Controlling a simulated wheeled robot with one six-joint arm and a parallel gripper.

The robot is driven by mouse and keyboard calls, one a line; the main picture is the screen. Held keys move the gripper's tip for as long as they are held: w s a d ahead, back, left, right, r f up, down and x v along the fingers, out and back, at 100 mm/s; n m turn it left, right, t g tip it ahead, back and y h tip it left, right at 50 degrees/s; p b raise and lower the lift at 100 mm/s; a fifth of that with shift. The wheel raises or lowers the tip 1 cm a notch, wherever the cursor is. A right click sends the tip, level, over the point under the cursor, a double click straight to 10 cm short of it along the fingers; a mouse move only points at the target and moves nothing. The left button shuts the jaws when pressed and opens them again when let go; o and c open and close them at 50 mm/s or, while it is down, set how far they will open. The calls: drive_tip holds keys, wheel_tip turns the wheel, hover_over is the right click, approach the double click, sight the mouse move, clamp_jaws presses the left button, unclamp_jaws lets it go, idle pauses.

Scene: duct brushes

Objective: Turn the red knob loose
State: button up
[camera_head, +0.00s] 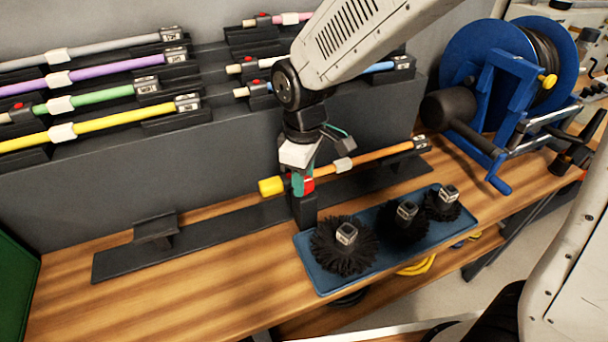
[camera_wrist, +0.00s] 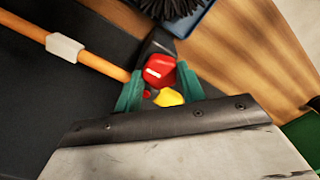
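The red knob (camera_wrist: 158,69) shows between my gripper's two green fingers in the wrist view, by the near end of an orange rod (camera_wrist: 99,64). My gripper (camera_wrist: 160,76) points down at it, and both fingertips appear to touch its sides. In the head view my gripper (camera_head: 301,185) is at the rod's left end. The knob (camera_head: 308,185) is partly hidden there behind a finger. The rod's yellow end (camera_head: 270,187) sticks out to the left; it also shows in the wrist view (camera_wrist: 168,97). The rod (camera_head: 374,158) rests on a dark rail (camera_head: 220,226).
A blue tray (camera_head: 325,279) with three black brushes (camera_head: 345,248) lies just in front. Several coloured rods, including a yellow one (camera_head: 100,126), sit on the grey back rack. A blue reel (camera_head: 492,75) stands at the right. The bench's front left (camera_head: 150,300) is clear.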

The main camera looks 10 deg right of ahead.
drive_tip(key=shift+o, duration=1.4)
wheel_tip(320, 180, up, 8)
drive_tip(key=shift+f, duration=0.1)
drive_tip(key=shift+m, duration=0.3)
drive_tip(key=s+d+r+m, duration=0.3)
drive_tip(key=s+d+m, duration=0.3)
drive_tip(key=s+d, duration=0.3)
drive_tip(key=s+d+r+m+t, duration=0.1)
drive_tip(key=s+d+r+m, duration=0.2)
drive_tip(key=s+d, duration=0.6)
drive_tip(key=d+m, duration=0.2)
drive_tip(key=d, duration=0.1)
drive_tip(key=shift+s+m, duration=0.4)
